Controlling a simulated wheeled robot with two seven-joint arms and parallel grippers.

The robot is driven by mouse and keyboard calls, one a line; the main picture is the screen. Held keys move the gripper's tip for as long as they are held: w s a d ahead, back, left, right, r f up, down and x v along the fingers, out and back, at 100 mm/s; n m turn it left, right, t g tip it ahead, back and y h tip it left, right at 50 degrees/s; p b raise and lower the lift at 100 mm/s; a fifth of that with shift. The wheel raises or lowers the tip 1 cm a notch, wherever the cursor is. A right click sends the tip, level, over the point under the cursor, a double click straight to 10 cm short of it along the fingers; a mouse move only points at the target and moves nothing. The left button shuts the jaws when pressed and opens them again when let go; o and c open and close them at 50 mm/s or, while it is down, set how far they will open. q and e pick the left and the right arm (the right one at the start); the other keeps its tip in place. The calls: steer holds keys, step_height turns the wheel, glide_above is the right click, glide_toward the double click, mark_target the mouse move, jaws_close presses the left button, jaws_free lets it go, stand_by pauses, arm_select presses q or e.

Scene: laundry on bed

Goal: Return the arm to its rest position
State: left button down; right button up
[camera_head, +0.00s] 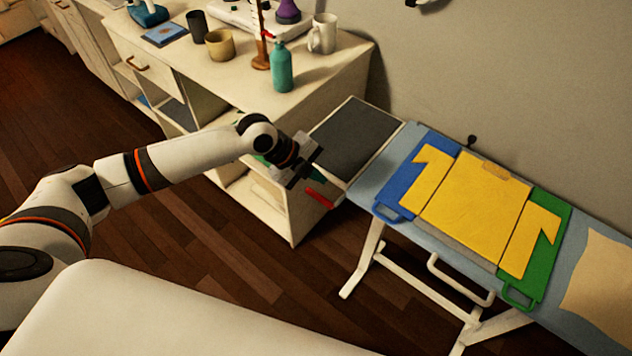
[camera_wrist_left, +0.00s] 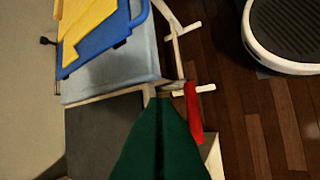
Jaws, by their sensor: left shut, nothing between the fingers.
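My left arm reaches in from the left in the head view, stretched over the floor. My left gripper (camera_head: 317,174) is near the left end of the ironing board (camera_head: 408,150), apart from the yellow shirt (camera_head: 475,193). In the left wrist view its green fingers (camera_wrist_left: 160,102) are together with nothing between them. The shirt lies flat on a folding board with a blue panel (camera_head: 398,182) and a green panel (camera_head: 548,256). My right gripper is not in view.
A red piece (camera_head: 319,197) sticks out by the board's end, close to my fingers. A cabinet (camera_head: 330,63) behind carries a teal bottle (camera_head: 281,66), a white mug (camera_head: 322,34) and other items. A beige cloth (camera_head: 602,278) lies at the board's right. Floor (camera_head: 205,262) shows below my arm.

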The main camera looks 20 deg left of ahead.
arm_select(q)
steer(key=shift+s+d+r, duration=0.1)
steer(key=shift+d+r, duration=0.05)
stand_by(0.4)
steer(key=s+d+f+n, duration=0.2)
steer(key=s+d+n, duration=0.6)
steer(key=s, duration=0.4)
steer(key=s+a+f+n+y, duration=0.1)
steer(key=s+a+n+y, duration=0.5)
steer(key=s+a+n, duration=0.8)
step_height(320, 180, down, 26)
steer(key=d+g, duration=0.1)
steer(key=s+a+f+g, duration=0.1)
steer(key=s+a+f, duration=0.2)
steer(key=s+f, duration=1.3)
steer(key=shift+s+f, duration=0.2)
steer(key=shift+s, duration=0.05)
